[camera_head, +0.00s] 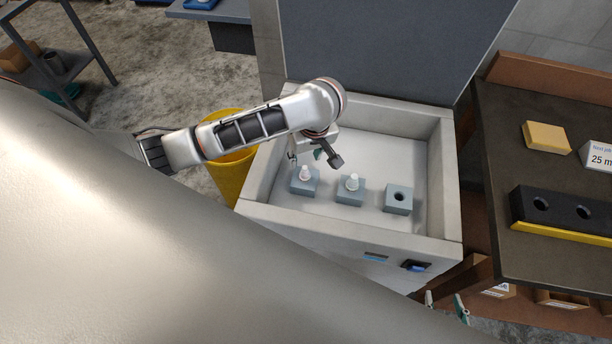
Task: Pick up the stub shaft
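Two small pale shaft-like parts stand upright in grey blocks inside the light grey tub (448,190). One is the left part (305,173), the other the middle part (352,182); I cannot tell which is the stub shaft. My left gripper (314,160) reaches in from the left, just above the left part. Its fingers are spread apart with nothing seen between them, and it looks apart from the part. My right gripper (446,304) shows only as two separated fingertips in front of the tub at the bottom; the rest is hidden behind my silver arm.
The third block (399,199) has an empty hole. A dark table (540,261) on the right holds a yellow block (546,137), a sign and a black holed rack (565,212). A yellow bin (229,178) stands left of the tub. The tub's right side is clear.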

